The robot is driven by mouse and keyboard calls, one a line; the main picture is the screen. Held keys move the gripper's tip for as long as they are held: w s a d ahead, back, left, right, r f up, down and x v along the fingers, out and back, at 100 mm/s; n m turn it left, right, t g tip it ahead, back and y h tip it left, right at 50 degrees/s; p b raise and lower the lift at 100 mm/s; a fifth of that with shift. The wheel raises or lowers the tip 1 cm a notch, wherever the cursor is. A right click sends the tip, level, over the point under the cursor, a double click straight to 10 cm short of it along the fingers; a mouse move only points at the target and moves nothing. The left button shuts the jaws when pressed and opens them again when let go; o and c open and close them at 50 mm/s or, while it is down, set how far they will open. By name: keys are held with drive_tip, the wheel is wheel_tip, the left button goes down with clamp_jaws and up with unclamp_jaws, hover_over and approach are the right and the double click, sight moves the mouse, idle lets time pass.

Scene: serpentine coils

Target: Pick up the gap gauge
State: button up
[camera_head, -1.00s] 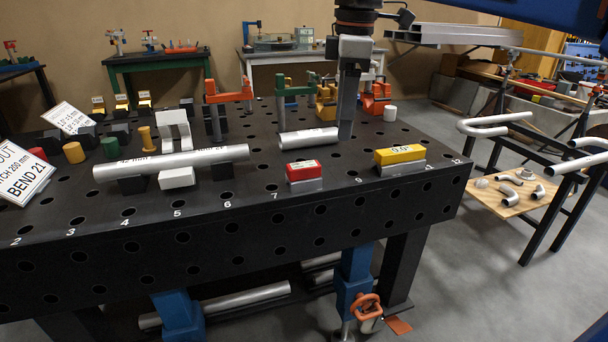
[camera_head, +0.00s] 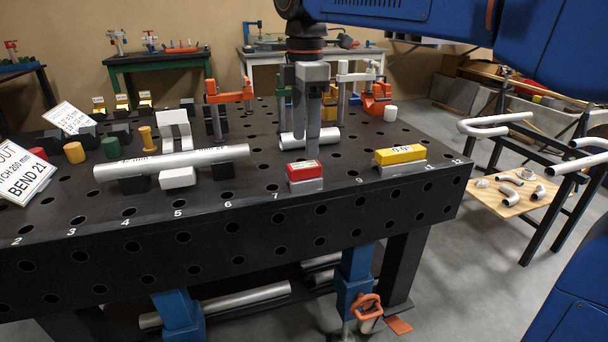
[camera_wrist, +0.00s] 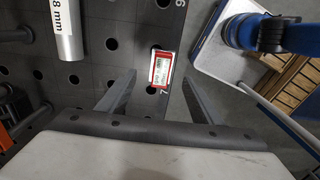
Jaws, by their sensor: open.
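A small red block with a pale label (camera_head: 303,170), which I take for the gap gauge, sits on a grey block (camera_head: 306,185) near the front edge of the black table, by the number 7. In the wrist view the red block (camera_wrist: 162,69) shows between and beyond the fingertips, with its label facing the camera. My gripper (camera_head: 308,150) points down, its fingertips just above or behind the block in the head view. In the wrist view my gripper (camera_wrist: 158,78) is open, with clear space on both sides of the block and nothing held.
A yellow block (camera_head: 400,154) on a grey base stands to the right. A short pipe (camera_head: 296,140) lies behind my gripper. A long pipe (camera_head: 195,157) rests on supports to the left. Orange clamps (camera_head: 228,95) stand farther back. The tabletop (camera_head: 345,178) between the red and yellow blocks is clear.

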sight(304, 165)
drive_tip(key=shift+s+a+f, duration=0.1)
drive_tip(key=shift+f, duration=2.1)
drive_tip(key=shift+s+f, duration=0.1)
drive_tip(key=shift+f, duration=2.05)
drive_tip(key=c, duration=1.2)
drive_tip(key=shift+c, duration=0.2)
drive_tip(key=shift+r, duration=0.1)
